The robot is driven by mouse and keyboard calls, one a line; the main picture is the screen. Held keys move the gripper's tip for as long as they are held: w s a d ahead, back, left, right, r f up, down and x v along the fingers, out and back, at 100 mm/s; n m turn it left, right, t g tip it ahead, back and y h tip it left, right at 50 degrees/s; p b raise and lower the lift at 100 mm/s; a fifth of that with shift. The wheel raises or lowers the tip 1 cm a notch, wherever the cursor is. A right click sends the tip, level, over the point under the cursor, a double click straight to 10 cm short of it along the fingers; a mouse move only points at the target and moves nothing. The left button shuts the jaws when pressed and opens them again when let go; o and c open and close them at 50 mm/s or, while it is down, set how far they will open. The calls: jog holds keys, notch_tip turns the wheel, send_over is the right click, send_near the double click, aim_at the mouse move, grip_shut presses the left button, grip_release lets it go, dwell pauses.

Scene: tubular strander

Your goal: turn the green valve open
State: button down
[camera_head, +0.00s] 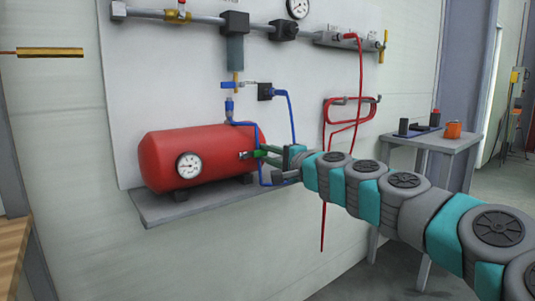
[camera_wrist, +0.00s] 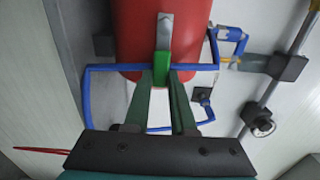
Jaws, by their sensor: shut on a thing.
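The green valve (camera_wrist: 163,62) shows in the wrist view as a small bright green handle with a grey metal piece beyond it, in front of the red tank (camera_wrist: 130,45). My gripper (camera_wrist: 162,76) is shut on this green handle, with one dark green finger on each side. In the head view my gripper (camera_head: 256,154) reaches in from the right to the right end of the red tank (camera_head: 190,155). The valve there is mostly hidden by the fingers.
A blue hose (camera_head: 291,115) runs close behind my gripper. The tank sits on a grey wall shelf (camera_head: 165,210) with a round gauge (camera_head: 189,165) on its front. A red hose (camera_head: 325,150) hangs to the right, and a grey table (camera_head: 440,140) stands further right.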

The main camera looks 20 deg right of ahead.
jog(key=c, duration=0.7)
grip_release()
jog(key=shift+c, duration=0.2)
jog(key=b+v, duration=0.1)
jog(key=v, duration=0.6)
jog(key=shift+s, duration=0.35)
